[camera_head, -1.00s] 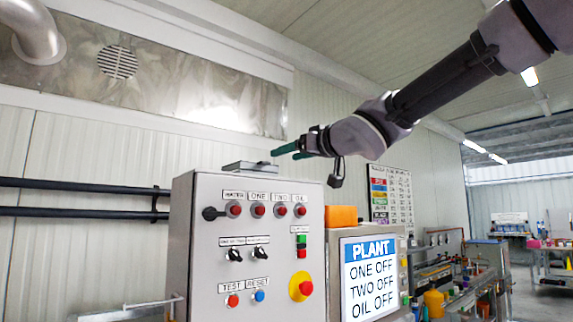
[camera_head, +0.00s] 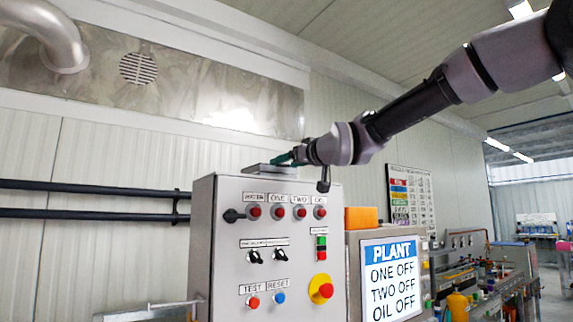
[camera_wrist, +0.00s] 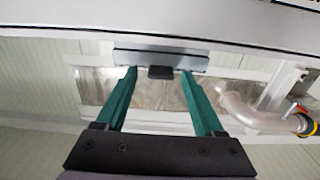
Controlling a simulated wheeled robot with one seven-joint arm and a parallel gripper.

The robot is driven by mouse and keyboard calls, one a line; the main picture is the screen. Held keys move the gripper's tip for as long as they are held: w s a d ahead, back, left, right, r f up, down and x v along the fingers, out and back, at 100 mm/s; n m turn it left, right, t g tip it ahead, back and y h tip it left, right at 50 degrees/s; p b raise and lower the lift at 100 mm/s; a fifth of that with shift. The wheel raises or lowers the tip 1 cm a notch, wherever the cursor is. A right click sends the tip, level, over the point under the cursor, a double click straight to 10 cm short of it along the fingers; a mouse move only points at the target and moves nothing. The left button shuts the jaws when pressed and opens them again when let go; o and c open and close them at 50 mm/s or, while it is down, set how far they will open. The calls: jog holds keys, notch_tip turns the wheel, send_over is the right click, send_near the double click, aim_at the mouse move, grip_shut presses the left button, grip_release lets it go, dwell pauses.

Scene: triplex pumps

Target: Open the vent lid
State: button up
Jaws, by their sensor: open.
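The vent lid (camera_head: 270,170) is a flat grey plate on top of the grey control cabinet (camera_head: 233,240). It looks shut. In the wrist view the lid (camera_wrist: 160,60) shows near the top, with a small dark tab (camera_wrist: 161,73) on its edge. My gripper (camera_head: 281,160) has green fingers and is at the right end of the lid in the head view. In the wrist view my gripper (camera_wrist: 158,72) is open, with a finger on each side of the tab. Nothing is held, and I cannot tell whether the fingers touch the lid.
The cabinet front carries red buttons, black switches and a red stop knob (camera_head: 322,290) on yellow. An orange box (camera_head: 361,218) sits on the unit with the PLANT screen (camera_head: 391,278) to the right. Dark pipes (camera_head: 90,200) run along the wall at left.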

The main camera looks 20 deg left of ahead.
jog(key=shift+w+a+f, duration=0.1)
jog(key=shift+w+a, duration=0.05)
jog(key=shift+a, duration=0.05)
grip_shut()
dwell(1.5)
